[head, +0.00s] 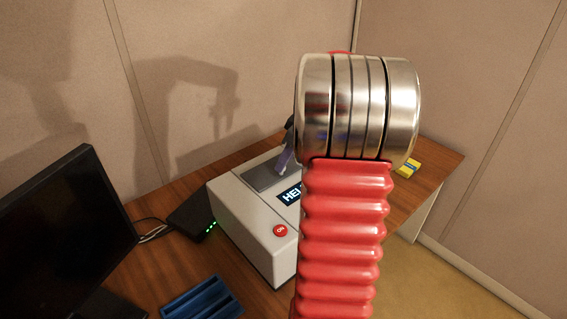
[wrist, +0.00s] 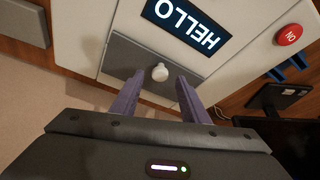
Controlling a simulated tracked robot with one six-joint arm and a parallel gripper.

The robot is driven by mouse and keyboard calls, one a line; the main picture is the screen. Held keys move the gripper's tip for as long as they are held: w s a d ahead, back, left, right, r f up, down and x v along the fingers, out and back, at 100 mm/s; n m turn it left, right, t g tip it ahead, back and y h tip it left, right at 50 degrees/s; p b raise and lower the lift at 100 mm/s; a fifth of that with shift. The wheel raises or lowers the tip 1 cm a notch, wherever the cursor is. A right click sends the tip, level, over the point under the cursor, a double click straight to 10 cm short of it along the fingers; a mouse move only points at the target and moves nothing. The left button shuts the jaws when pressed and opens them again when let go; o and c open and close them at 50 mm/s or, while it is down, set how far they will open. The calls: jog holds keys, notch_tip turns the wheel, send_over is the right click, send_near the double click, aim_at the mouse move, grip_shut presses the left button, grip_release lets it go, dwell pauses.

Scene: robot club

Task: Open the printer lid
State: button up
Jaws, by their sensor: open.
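The printer is a pale box (head: 243,217) on the wooden desk, with a lit HELLO display (head: 291,195) and a red button (head: 280,230). Its lid, a grey panel (head: 262,179), lies flat and closed on top. In the wrist view a small white knob (wrist: 160,72) stands on the grey lid (wrist: 135,62). My gripper (wrist: 161,84) is open, its two purple fingers on either side of the knob, with gaps on both sides. In the head view my gripper (head: 285,160) is over the lid, mostly hidden by my red arm, which also covers the printer's right part.
A dark monitor (head: 65,235) stands at left. A black box with green lights (head: 196,222) sits beside the printer. A blue tray (head: 203,298) lies in front, and a yellow-blue item (head: 408,167) lies at right. Partition walls stand close behind the desk.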

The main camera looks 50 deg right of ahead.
jog(key=shift+x, duration=1.15)
jog(key=shift+c, duration=0.3)
grip_shut()
jog(key=shift+a, duration=0.15)
jog(key=shift+r, duration=0.1)
